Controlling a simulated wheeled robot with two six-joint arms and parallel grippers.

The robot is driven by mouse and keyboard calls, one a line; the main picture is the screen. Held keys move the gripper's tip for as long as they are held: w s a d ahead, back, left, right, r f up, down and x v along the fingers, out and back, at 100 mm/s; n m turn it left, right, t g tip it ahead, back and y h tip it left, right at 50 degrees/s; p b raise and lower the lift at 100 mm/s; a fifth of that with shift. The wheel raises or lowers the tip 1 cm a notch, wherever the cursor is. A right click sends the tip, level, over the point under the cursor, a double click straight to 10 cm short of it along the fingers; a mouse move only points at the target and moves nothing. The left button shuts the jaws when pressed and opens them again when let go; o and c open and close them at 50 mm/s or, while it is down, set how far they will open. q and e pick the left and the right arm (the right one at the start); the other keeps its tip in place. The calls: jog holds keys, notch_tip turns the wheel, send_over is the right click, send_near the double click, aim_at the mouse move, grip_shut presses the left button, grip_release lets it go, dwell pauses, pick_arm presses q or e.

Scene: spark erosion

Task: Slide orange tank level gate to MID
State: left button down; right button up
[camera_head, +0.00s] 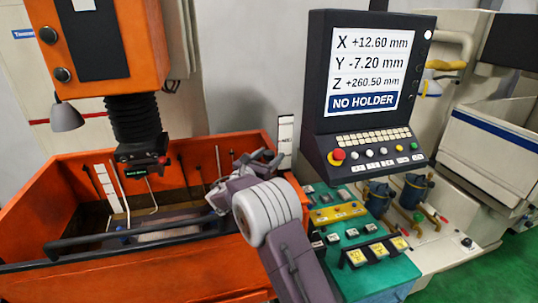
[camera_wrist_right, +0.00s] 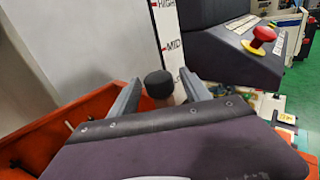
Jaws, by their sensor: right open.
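The orange tank (camera_head: 235,262) stands at the left and centre of the head view. A white level scale (camera_head: 286,133) rises at its right back corner; in the right wrist view the scale (camera_wrist_right: 168,28) reads HIGH at the top and MID lower down. A black round knob (camera_wrist_right: 158,82), apparently the gate's handle, shows below and left of the MID label. My right gripper (camera_head: 268,157) is open at that corner. In the wrist view its two fingers (camera_wrist_right: 160,88) stand on either side of the knob; contact is not clear. My left gripper is not in view.
A control console (camera_head: 370,140) with a screen reading NO HOLDER stands right of the scale, close to my right gripper. The orange machine head (camera_head: 148,60) hangs over the tank.

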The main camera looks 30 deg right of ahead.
jog(key=shift+a, duration=0.1)
jog(key=shift+c, duration=0.7)
jog(key=c, duration=0.5)
jog(key=shift+s, duration=0.1)
grip_shut()
jog(key=shift+r, duration=0.15)
